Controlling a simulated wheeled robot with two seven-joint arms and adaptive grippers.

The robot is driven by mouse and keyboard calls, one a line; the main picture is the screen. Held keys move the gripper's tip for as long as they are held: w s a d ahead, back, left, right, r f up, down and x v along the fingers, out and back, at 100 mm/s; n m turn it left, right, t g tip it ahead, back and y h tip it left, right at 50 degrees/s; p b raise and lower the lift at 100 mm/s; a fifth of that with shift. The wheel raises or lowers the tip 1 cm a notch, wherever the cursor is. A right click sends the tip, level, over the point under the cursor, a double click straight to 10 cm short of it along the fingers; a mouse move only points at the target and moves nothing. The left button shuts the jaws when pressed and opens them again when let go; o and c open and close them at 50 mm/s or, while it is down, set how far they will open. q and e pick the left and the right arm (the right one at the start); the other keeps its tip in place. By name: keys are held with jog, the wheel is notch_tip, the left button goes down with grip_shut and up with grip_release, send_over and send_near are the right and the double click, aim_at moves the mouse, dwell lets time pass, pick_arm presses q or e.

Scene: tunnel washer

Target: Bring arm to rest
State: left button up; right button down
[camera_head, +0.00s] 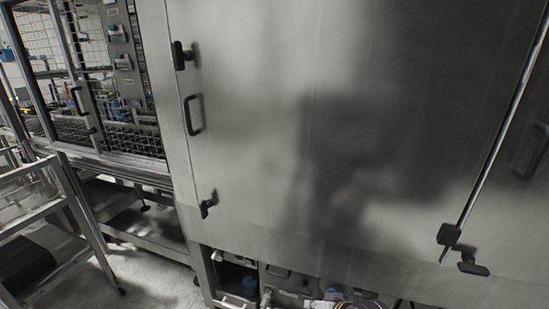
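Neither of my grippers can be made out in the head view. The large stainless steel door panel (330,120) of the washer fills most of the view. It is flush in its frame, with a black handle (194,115) on its left side and black latches (183,55) along its edges. A small white and dark striped part (345,303) shows at the bottom edge, cut off by the frame; I cannot tell what it is.
An open compartment with a blue-capped item (250,284) lies below the door. At the left, a glazed section (120,75) shows wire baskets inside. A metal cart (75,205) stands at the far left. Some grey floor (150,285) is bare between cart and washer.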

jog(key=s+d+f+n+g+h, duration=0.25)
jog(key=s+d+h, duration=0.25)
jog(key=s+d, duration=0.75)
notch_tip(320, 180, down, 33)
jog(key=s+d+g, duration=0.1)
jog(key=s+g, duration=0.1)
jog(key=s+d+f, duration=0.3)
jog(key=s+f, duration=0.7)
jog(key=s+d+f, duration=0.4)
jog(key=s+f, duration=0.5)
jog(key=s, duration=0.2)
jog(key=shift+f, duration=0.35)
